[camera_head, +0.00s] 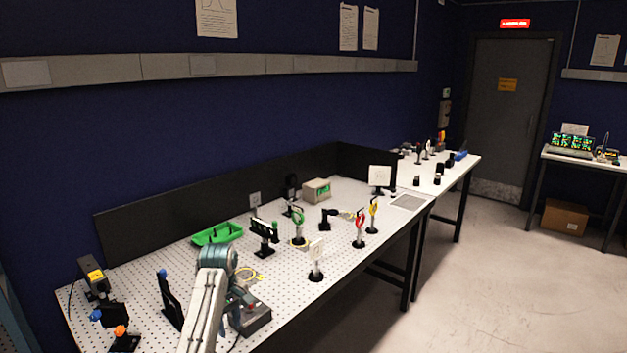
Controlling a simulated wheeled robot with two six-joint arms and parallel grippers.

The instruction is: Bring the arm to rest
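My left arm, light grey with a blue-grey joint, rises from the bottom edge over the near left part of the perforated white table (284,290). My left gripper (240,293) is small and mostly hidden beside and behind that arm, close to a dark grey box (254,320). I cannot tell its finger opening, or whether it touches the box. My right gripper is not in view.
A green tray (217,234), a beige box (316,190), a black device with a yellow label (94,277) and several post-mounted optics, such as a red ring (360,224), stand on the table. A black panel (225,205) lines its back.

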